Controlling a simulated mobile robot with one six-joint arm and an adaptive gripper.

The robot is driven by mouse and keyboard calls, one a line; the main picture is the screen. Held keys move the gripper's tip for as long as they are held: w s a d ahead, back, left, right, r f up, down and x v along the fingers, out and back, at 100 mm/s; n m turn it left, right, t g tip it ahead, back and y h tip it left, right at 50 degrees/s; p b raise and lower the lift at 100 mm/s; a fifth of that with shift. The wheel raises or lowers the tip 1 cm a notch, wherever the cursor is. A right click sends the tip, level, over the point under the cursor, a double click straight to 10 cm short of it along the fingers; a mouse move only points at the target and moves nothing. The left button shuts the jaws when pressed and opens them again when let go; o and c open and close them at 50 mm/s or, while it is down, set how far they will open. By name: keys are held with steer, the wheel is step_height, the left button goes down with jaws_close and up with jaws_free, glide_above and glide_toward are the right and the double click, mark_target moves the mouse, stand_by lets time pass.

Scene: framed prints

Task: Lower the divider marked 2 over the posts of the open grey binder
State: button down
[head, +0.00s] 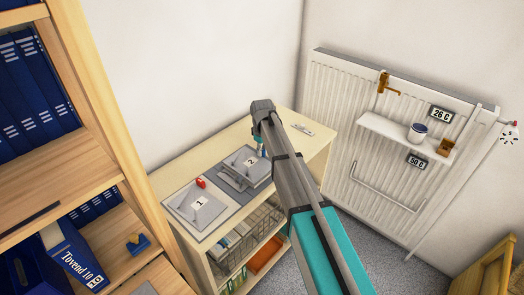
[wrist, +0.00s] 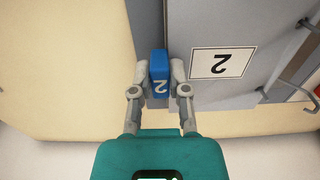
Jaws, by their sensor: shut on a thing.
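My gripper (wrist: 159,80) is shut on a small blue tab (wrist: 159,66) marked 2 in the wrist view. Beside the tab lies a flat grey sheet (wrist: 195,88) with a white label 2, the divider marked 2. In the head view the divider (head: 262,177) is at the right of the grey binder (head: 226,208), under my arm. Bent metal wire parts (wrist: 296,76) show at the wrist view's right edge. I cannot tell whether the divider's holes line up with the posts, or how high it is above them.
A sheet marked 1 (head: 185,211) lies left on the pale cabinet top (head: 290,152), with a red tab (head: 200,182) near it. A small flat object (head: 302,130) lies at the back right. A tall shelf (head: 107,100) stands left, a radiator (head: 335,125) right.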

steer(key=c, duration=0.5)
jaws_free()
steer(key=shift+c, duration=0.2)
steer(key=shift+r, duration=0.2)
steer(key=shift+r+p, duration=3.35)
steer(key=shift+p, duration=0.15)
steer(key=shift+f, duration=0.1)
